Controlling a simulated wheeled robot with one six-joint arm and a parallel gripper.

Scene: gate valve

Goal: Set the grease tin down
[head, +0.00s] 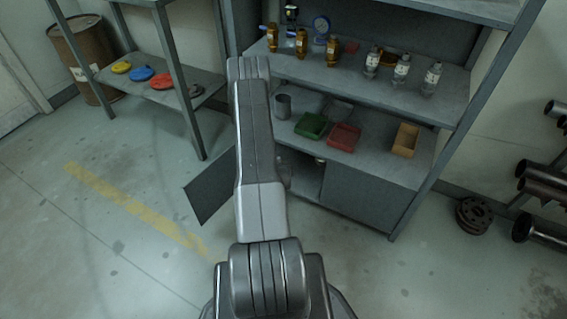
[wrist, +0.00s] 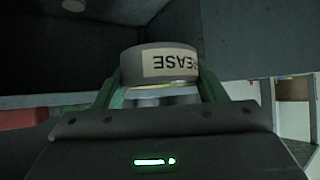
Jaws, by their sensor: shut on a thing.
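The grease tin (wrist: 160,62) is a short, round grey tin with a pale label. The letters "EASE" show upside down in the wrist view. My gripper (wrist: 160,88) is shut on it, with a green finger on each side. A dark grey surface lies behind the tin. I cannot tell whether the tin touches any surface. In the head view my arm reaches toward the shelf unit's lower part and hides the gripper and tin.
The low cabinet (head: 368,196) has its left door (head: 209,186) swung open. Green (head: 311,125) and red (head: 344,136) bins and a grey cup (head: 283,105) stand on the shelf above. Bottles (head: 401,70) line the higher shelf. A pale round thing (wrist: 73,5) shows in the wrist view.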

